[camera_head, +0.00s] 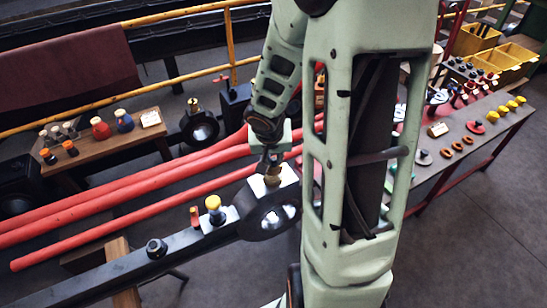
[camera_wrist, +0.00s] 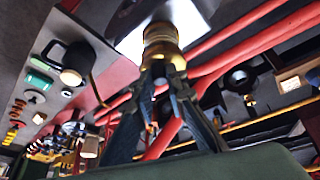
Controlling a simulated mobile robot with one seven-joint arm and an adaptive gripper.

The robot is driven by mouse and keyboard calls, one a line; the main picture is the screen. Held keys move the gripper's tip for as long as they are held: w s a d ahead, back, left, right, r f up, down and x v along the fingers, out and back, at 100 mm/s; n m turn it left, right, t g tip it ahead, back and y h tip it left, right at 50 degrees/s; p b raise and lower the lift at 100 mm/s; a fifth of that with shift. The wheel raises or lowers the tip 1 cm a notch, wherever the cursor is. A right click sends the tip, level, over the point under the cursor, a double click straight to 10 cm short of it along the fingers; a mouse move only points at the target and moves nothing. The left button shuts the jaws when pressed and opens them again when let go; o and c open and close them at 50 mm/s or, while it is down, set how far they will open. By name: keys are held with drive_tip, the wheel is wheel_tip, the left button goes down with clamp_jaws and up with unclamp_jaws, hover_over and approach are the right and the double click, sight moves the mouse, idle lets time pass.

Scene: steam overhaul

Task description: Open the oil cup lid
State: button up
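The brass oil cup (camera_head: 272,178) stands on top of the dark big-end eye of a steel rod (camera_head: 262,222) in the head view. It shows larger in the wrist view (camera_wrist: 161,38), against a bright metal face. My gripper (camera_head: 271,158) points down onto the cup from above. In the wrist view the dark fingertips (camera_wrist: 164,78) converge on the cup's brass lid (camera_wrist: 163,60) and appear closed on it. The fingers hide part of the lid, and I see no gap between cup and lid.
A yellow-topped cup (camera_head: 213,204) and a small red-and-brass piece (camera_head: 195,216) sit on the rod to the left. Red rods (camera_head: 120,197) run behind. A parts bench (camera_head: 470,145) stands right, a small wooden table (camera_head: 105,145) left.

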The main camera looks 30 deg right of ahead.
clamp_jaws()
drive_tip(key=shift+r+p, duration=0.1)
drive_tip(key=shift+p, duration=0.25)
